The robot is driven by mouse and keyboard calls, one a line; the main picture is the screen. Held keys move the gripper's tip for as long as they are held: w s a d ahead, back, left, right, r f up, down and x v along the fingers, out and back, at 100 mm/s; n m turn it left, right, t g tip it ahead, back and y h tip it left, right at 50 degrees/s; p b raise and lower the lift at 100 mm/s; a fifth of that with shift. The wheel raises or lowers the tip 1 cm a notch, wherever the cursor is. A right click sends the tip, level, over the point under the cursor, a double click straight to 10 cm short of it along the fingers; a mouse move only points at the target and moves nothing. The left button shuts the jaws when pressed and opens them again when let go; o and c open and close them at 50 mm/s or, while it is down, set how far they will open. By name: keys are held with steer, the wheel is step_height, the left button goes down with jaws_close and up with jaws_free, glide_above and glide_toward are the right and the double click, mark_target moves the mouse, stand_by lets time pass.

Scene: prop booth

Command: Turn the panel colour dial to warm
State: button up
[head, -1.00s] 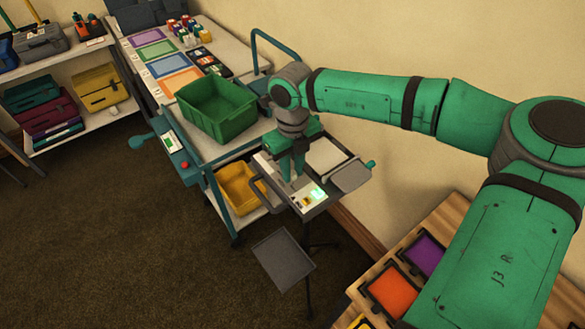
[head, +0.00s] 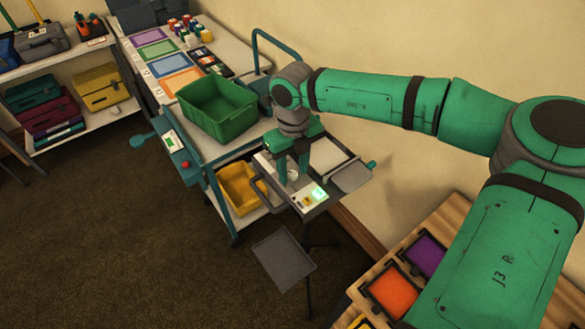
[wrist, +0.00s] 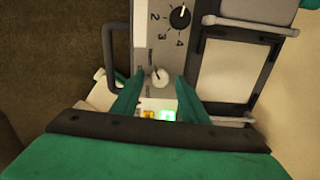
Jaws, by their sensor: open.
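The control panel (wrist: 147,32) fills the middle of the wrist view and also shows below my arm in the head view (head: 318,208). A pale round knob with a pointer (wrist: 159,76) stands on it beside small print I cannot read. A black dial (wrist: 180,17) marked 2, 3 and 4 sits farther up. I cannot read which knob sets colour. My gripper (wrist: 160,78) is open, a finger on each side of the pale knob with gaps showing; in the head view it points down over the panel (head: 292,176). A lit green display (wrist: 168,115) and an amber button (wrist: 147,114) sit between the fingers.
A dark handle (wrist: 108,55) runs along the panel's left side. A framed pale plate (wrist: 228,70) lies to its right. A green bin (head: 215,108) on the cart stands behind, and a grey tray (head: 283,258) is in front. Open carpet lies left.

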mark_target(293, 174)
step_height(293, 174, up, 11)
stand_by(0.5)
